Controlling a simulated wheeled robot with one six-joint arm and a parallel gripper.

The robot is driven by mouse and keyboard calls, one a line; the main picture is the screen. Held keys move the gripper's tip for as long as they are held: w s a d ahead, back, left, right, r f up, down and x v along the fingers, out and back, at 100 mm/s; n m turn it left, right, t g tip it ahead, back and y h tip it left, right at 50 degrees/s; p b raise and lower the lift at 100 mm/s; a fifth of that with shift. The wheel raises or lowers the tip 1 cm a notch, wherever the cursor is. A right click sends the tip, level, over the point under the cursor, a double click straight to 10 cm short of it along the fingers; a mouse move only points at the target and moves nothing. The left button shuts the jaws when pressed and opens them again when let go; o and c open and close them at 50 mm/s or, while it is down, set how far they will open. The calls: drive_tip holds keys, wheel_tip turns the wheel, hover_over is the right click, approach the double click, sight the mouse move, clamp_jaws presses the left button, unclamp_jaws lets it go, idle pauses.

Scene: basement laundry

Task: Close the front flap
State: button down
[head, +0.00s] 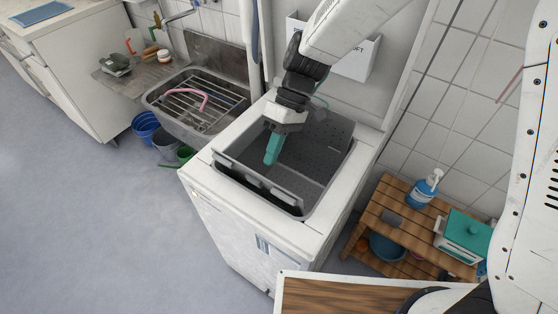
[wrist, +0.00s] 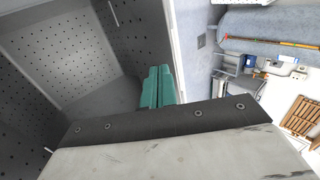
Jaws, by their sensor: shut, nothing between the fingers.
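The white top-loading machine (head: 235,230) stands open at the top, with a dark grey perforated drum (head: 318,172) inside. A grey strip with latch-like pieces (head: 262,187), apparently the front flap's edge, runs along the front of the opening. I cannot tell the flap's exact angle. My gripper (head: 271,152) points down into the left part of the opening, its teal fingers shut and empty. In the wrist view the fingers (wrist: 158,88) are together beside grey perforated panels (wrist: 65,50). Whether they touch a panel is unclear.
A sink with a rack (head: 195,105) stands to the left, with buckets (head: 147,127) below. A wooden shelf (head: 400,205) on the right holds a blue soap bottle (head: 423,190) and a teal-lidded box (head: 463,235). The floor at left (head: 70,215) is clear.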

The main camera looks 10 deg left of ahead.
drive_tip(key=s+d+r+m+t+h, duration=0.1)
drive_tip(key=s+d+r+m, duration=0.3)
drive_tip(key=d, duration=0.6)
drive_tip(key=s+d+r+m+t+h, duration=0.1)
drive_tip(key=s+d+r+m+t, duration=0.3)
drive_tip(key=d+r, duration=0.3)
drive_tip(key=s+d+r+m+t+h, duration=0.1)
drive_tip(key=s+d+r, duration=0.4)
drive_tip(key=d, duration=0.9)
drive_tip(key=r+m+t, duration=0.1)
drive_tip(key=m, duration=0.1)
drive_tip(key=shift+d+r+m+t, duration=0.2)
drive_tip(key=shift+d+m+t, duration=0.15)
drive_tip(key=shift+m+t, duration=0.05)
drive_tip(key=c, duration=2.1)
unclamp_jaws()
drive_tip(key=shift+s+d, duration=0.25)
drive_tip(key=shift+d, duration=0.05)
drive_tip(key=o, duration=0.7)
drive_tip(key=shift+s+d+m, duration=0.15)
drive_tip(key=shift+s+m, duration=0.05)
drive_tip(key=shift+m, duration=0.1)
drive_tip(key=shift+c, duration=0.2)
